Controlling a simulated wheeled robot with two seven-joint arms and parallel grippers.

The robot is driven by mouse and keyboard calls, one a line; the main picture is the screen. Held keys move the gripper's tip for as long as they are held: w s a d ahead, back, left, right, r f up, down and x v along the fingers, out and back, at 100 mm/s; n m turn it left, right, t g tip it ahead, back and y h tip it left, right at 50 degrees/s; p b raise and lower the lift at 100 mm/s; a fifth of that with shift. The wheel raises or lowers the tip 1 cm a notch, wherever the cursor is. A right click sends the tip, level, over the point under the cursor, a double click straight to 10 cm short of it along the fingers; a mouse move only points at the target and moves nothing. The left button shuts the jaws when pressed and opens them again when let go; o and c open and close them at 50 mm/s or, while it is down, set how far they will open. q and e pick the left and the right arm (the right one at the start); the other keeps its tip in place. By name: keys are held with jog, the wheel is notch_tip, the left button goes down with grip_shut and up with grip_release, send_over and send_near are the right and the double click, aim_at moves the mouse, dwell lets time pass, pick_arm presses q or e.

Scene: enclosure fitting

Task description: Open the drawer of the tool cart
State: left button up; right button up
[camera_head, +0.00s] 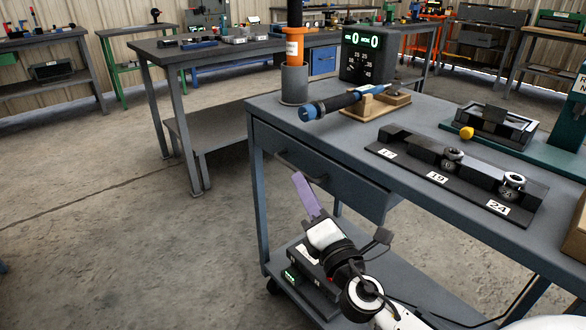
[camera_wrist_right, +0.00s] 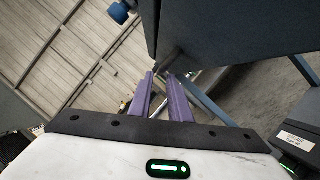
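The grey-blue tool cart (camera_head: 345,125) stands at the right in the head view. Its drawer (camera_head: 330,178) is under the top, with a dark bar handle (camera_head: 285,157) on the front. I cannot tell whether the drawer stands slightly out. My right gripper (camera_head: 299,178) has purple fingers pointing up near the handle. In the right wrist view, the fingers (camera_wrist_right: 160,78) are apart with a gap between them. A grey piece, perhaps the handle, shows at their tips, below the dark panel (camera_wrist_right: 230,30). I cannot tell whether they touch it. My left gripper is not in view.
On the cart top are a black numbered block (camera_head: 455,172), a blue-ended tool (camera_head: 330,103) on a wooden stand, an orange-black tool in a cup (camera_head: 295,82) and a display (camera_head: 361,55). A lower shelf (camera_head: 265,262) lies beneath. Floor to the left is clear.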

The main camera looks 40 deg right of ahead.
aim_at(293, 167)
jog(key=x, duration=0.7)
jog(key=shift+w, duration=0.1)
jog(key=shift+f, duration=0.1)
grip_shut()
